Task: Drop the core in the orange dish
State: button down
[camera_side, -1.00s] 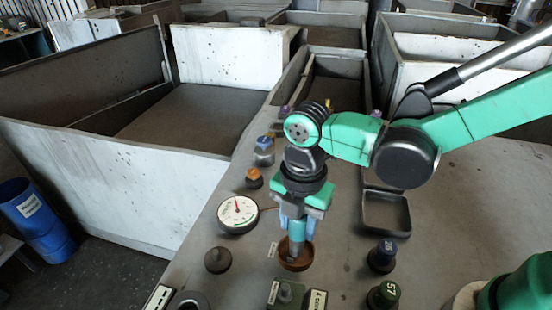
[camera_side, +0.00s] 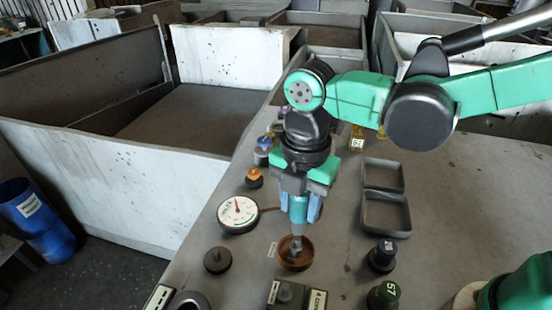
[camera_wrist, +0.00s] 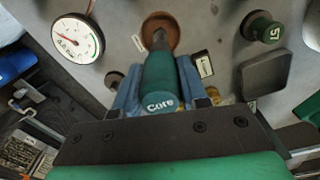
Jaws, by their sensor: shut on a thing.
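The core (camera_wrist: 160,75) is a dark teal cylinder with "Core" on its end cap and a narrow grey tip. My gripper (camera_side: 300,208) is shut on it, with a blue finger on each side. In the side view the core (camera_side: 298,212) hangs upright, its grey tip pointing down over the orange dish (camera_side: 308,254). The dish is a small round brown-orange bowl on the table. In the wrist view the tip overlaps the dish (camera_wrist: 174,24). I cannot tell whether the tip is below the rim or touches the dish.
A round dial gauge (camera_side: 238,213) stands left of the dish, with a dark knob (camera_side: 217,260) in front of it. Numbered knobs (camera_side: 382,255) stand to the right. Two shallow grey trays (camera_side: 386,212) lie behind them. The table at right is mostly clear.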

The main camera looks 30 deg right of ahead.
jog(key=shift+r, duration=1.8)
jog(key=shift+a, duration=0.1)
